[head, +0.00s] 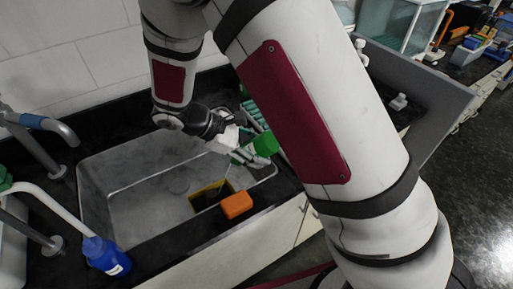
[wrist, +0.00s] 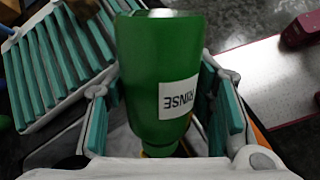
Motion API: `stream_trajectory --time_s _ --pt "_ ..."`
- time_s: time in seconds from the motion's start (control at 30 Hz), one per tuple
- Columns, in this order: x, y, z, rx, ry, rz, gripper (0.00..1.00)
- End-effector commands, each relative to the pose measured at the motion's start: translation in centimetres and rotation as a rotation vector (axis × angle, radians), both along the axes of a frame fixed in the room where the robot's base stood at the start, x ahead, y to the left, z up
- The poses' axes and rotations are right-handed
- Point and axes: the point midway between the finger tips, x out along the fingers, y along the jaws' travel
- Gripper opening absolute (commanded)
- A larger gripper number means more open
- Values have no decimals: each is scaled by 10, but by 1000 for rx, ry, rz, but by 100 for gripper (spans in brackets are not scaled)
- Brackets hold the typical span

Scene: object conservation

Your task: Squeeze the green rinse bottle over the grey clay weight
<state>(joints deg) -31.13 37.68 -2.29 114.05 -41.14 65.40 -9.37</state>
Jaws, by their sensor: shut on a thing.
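The green rinse bottle (wrist: 158,65) fills the middle of the wrist view, its white RINSE label upside down. My gripper (wrist: 165,112) is shut on it, with a teal-padded finger on each side. In the head view the bottle (head: 265,143) shows as a green piece at my gripper (head: 243,150), over the right end of the sink and partly hidden by my arm. I cannot make out the grey clay weight for certain in either view.
The grey sink (head: 130,180) lies below and left of my gripper. An orange block (head: 237,205) sits at its front edge, beside a yellow-edged dark item (head: 208,196). A blue bottle (head: 104,254) stands at front left. A teal-slatted rack (wrist: 55,65) is near the bottle.

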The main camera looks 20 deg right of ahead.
Motion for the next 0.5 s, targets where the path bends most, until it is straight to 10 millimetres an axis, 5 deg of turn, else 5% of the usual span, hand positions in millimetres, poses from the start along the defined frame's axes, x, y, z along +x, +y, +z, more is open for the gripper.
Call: stream_trajectory --time_s 0.5 --pt "-9 -3 1 0 0 0 30"
